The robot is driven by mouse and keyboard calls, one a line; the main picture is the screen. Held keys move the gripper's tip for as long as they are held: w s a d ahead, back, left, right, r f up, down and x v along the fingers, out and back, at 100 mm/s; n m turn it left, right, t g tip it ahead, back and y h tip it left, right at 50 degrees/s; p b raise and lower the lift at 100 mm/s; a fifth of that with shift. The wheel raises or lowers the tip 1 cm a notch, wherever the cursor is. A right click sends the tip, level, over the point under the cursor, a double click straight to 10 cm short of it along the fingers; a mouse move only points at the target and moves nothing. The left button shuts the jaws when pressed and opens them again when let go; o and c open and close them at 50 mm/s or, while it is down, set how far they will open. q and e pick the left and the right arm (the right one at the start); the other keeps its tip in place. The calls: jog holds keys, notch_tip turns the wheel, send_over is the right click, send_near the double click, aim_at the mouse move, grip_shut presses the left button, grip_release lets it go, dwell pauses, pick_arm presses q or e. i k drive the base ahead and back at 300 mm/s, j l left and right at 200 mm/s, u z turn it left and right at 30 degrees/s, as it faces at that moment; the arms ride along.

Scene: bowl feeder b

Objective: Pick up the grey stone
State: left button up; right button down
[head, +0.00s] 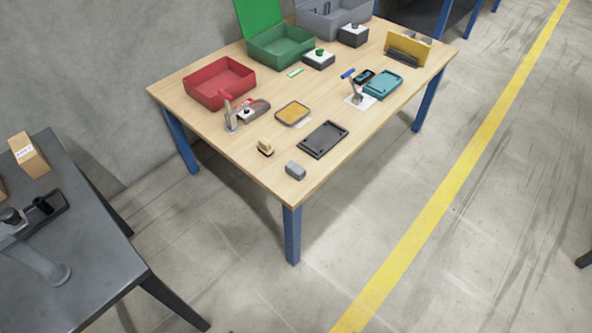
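The grey stone (295,170) is a small, blocky grey piece. It lies on the wooden table (262,166) close to its near corner, with bare wood around it. Nothing touches it. I see neither of my grippers clearly in the head view, and nothing is near the stone.
A dark tray (323,139) lies just behind the stone, and a small tan block (265,147) is to its left. Behind them are a yellow-filled tray (292,113), a red bin (219,83) and a green box (281,47). A dark bench (95,265) stands at left.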

aim_at(298, 172)
jog(key=i+l+u, duration=0.1)
jog(key=u, duration=0.3)
jog(key=i+l+u, duration=0.1)
jog(key=l+u, duration=0.15)
jog(key=u, duration=0.15)
jog(key=i+l+u, duration=0.1)
jog(key=u, duration=0.3)
jog(key=i+l+u, duration=0.1)
jog(key=l+u, duration=0.35)
jog(key=l, duration=2.3)
